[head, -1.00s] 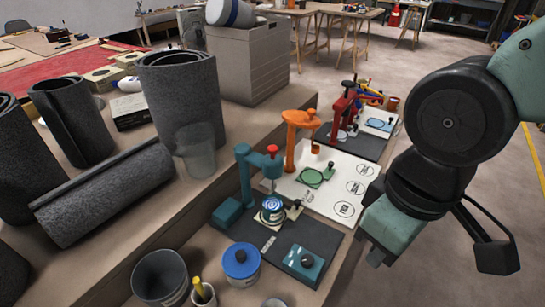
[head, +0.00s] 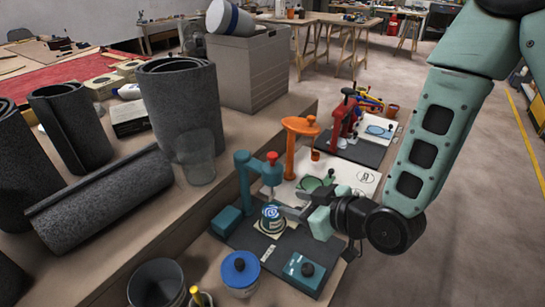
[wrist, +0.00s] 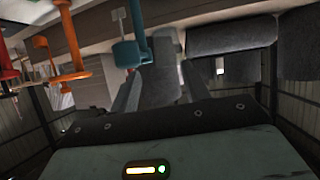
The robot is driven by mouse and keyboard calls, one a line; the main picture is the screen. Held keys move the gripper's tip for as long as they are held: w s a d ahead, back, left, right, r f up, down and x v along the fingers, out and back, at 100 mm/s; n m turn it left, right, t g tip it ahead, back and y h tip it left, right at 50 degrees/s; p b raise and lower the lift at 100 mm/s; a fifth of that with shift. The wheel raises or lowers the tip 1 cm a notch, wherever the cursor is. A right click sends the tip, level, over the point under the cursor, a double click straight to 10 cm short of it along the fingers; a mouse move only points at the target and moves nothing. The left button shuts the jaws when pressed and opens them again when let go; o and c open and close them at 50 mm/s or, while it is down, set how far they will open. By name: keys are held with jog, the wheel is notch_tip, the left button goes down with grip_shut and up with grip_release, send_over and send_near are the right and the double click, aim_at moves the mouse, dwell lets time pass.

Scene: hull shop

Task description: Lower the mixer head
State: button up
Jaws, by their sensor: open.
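A teal mixer stand (head: 243,185) with a red knob (head: 272,157) stands on a dark mat. Its head (head: 268,170) hangs over a can with a blue swirl on its lid (head: 270,213). My gripper (head: 293,204) is open and empty, just right of the head and can, pointing left. In the wrist view the teal head (wrist: 129,52) shows beyond and slightly left of the space between my fingers (wrist: 158,80). I cannot tell whether a finger touches the mixer. An orange mixer (head: 300,140) and a red one (head: 340,122) stand farther back.
A teal box with a black knob (head: 304,272), a blue-lidded tin (head: 240,268) and a grey bucket (head: 158,285) stand in front. A clear cup (head: 195,160) and dark rolls (head: 180,95) are left. Open floor lies right.

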jog(key=t, duration=0.1)
jog(key=m+t+b, duration=0.3)
jog(key=t+b, duration=0.2)
jog(key=b, duration=0.5)
send_near(276, 158)
jog(key=shift+s+d+f+y, duration=0.1)
jog(key=shift+d+f+y, duration=0.2)
jog(key=shift+f+y, duration=0.15)
jog(key=b, duration=0.3)
jog(key=shift+a, duration=0.2)
jog(key=x, duration=0.5)
jog(key=p+x, duration=0.1)
jog(key=x, duration=0.5)
jog(key=shift+w+a+r, duration=0.1)
jog(key=shift+w+r, duration=0.15)
jog(key=shift+w, duration=0.1)
